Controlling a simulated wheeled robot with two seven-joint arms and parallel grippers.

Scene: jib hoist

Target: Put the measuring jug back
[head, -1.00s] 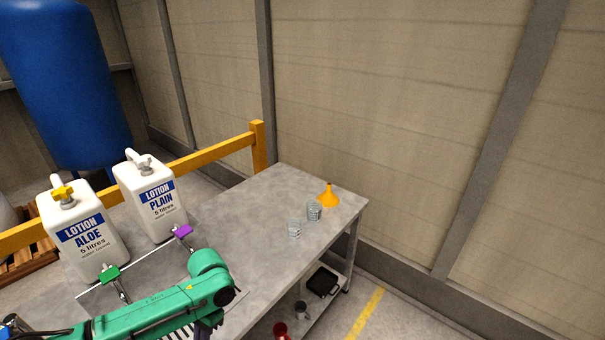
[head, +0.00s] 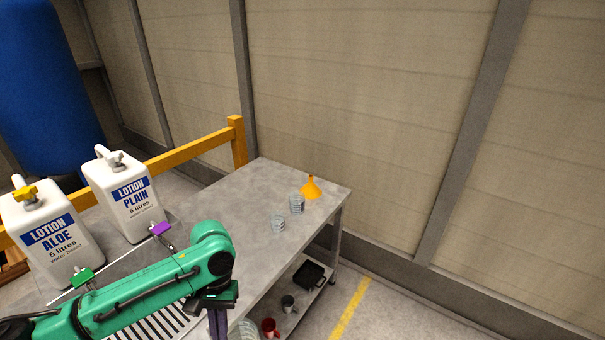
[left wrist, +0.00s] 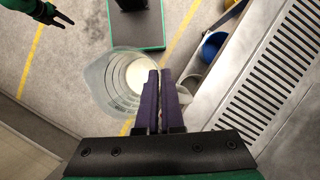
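The clear measuring jug (left wrist: 117,88) shows in the left wrist view with ring-like markings and a pale bottom, its spout toward the left. My left gripper (left wrist: 161,77) has its purple fingers close together at the jug's right side, where they appear to grip its handle; the contact is partly hidden. In the head view the left fingers (head: 218,324) point down beside the table's front edge, and part of the jug (head: 248,328) shows at the bottom edge. My right gripper (left wrist: 63,17) shows at the top left of the left wrist view, empty, fingers apart.
The grey table (head: 245,255) bears two small clear beakers (head: 297,204), an orange funnel (head: 311,188) and two lotion jugs (head: 130,200). Its lower shelf holds a black tray (head: 308,275), a grey mug (head: 288,302) and a red vessel (head: 269,327). A blue container (left wrist: 213,46) stands below.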

